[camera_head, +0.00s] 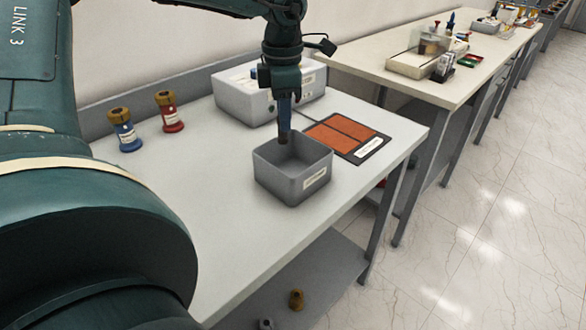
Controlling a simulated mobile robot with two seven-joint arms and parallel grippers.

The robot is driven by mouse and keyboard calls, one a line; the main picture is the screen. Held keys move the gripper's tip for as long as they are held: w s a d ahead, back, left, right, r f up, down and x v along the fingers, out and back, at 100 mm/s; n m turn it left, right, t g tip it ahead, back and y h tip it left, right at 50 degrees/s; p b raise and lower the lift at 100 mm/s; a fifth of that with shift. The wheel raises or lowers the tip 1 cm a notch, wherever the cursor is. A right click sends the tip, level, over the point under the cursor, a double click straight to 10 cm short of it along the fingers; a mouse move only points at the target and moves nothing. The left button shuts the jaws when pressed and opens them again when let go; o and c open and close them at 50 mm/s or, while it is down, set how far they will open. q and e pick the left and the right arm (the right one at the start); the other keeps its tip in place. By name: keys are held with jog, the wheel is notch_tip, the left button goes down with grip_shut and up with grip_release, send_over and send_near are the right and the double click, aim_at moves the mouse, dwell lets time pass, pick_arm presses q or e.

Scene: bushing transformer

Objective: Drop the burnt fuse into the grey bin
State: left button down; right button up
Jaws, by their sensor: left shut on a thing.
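The grey bin (291,188) is an open square box with a white label, standing on the white table. My left gripper (284,102) is above the back of the bin, pointing down. It is shut on a dark, slim fuse (284,132), which hangs upright with its brownish lower end at about the bin's back rim in the picture. I cannot tell whether that end is inside the opening or above it. The bin's floor is partly hidden. My right gripper is not in view.
A light grey box device (240,97) stands behind the bin. An orange panel on a dark mat (352,137) lies right of it. A blue fuse-like part (125,132) and a red one (170,112) stand at the left. A second table (420,50) is at the back right.

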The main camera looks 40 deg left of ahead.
aim_at(284, 142)
pick_arm(q)
jog(key=shift+f+b, duration=1.1)
jog(key=shift+f, duration=1.2)
jog(key=c, duration=1.2)
grip_release()
jog(key=shift+c, duration=0.2)
jog(key=shift+r, duration=0.1)
notch_tip(284, 142, up, 13)
jog(key=shift+r, duration=0.1)
